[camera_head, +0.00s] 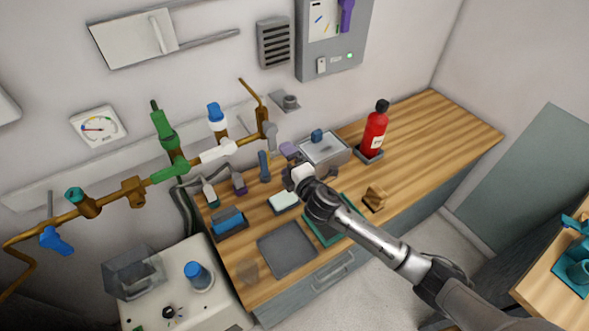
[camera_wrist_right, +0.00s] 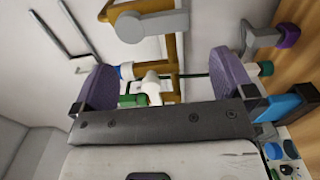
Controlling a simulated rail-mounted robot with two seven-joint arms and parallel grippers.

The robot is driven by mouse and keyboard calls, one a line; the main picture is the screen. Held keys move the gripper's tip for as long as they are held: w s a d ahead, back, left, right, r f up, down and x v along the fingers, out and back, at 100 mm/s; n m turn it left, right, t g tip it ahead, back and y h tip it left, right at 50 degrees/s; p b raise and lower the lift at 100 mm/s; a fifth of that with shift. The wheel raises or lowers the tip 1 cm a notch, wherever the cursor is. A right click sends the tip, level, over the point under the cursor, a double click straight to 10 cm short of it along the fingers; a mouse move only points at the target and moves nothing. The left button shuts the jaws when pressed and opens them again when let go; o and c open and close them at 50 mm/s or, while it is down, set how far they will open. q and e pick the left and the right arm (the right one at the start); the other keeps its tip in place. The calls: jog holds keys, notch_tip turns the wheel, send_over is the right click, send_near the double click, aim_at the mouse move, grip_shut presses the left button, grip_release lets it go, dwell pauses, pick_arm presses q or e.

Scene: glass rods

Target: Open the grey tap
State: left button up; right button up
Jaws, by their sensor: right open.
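The grey tap (camera_head: 269,129) sits at the right end of the brass pipe on the back wall. In the right wrist view its grey lever (camera_wrist_right: 168,22) runs sideways from a round hub, ahead of the fingers and near the top of the picture. My right gripper (camera_head: 291,162) is above the back of the wooden counter, below and to the right of the tap, and apart from it. Its two purple-grey fingers stand wide apart with nothing between them in the right wrist view (camera_wrist_right: 165,78). My left gripper is not in view.
A white tap (camera_head: 217,151), a green tap (camera_head: 168,172) and a blue one (camera_head: 57,240) share the pipe. Upright tools (camera_head: 265,167) stand below it. A metal box (camera_head: 324,149) and a red extinguisher (camera_head: 374,131) stand to the right on the counter.

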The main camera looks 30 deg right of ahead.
jog(key=shift+s, duration=1.75)
jog(key=s+a+f+m+g, duration=0.2)
jog(key=s+f+m+g, duration=0.3)
jog(key=s, duration=0.7)
jog(key=s+a+f+m+g, duration=0.2)
jog(key=s+f+m+g, duration=0.3)
jog(key=s, duration=0.7)
jog(key=s+a+f+m+g, duration=0.2)
jog(key=s+f+m+g, duration=0.3)
jog(key=s, duration=0.7)
notch_tip(320, 180, up, 19)
jog(key=s+m+p, duration=0.1)
jog(key=p, duration=1.8)
jog(key=shift+s+a+f+t, duration=0.15)
jog(key=shift+t, duration=0.15)
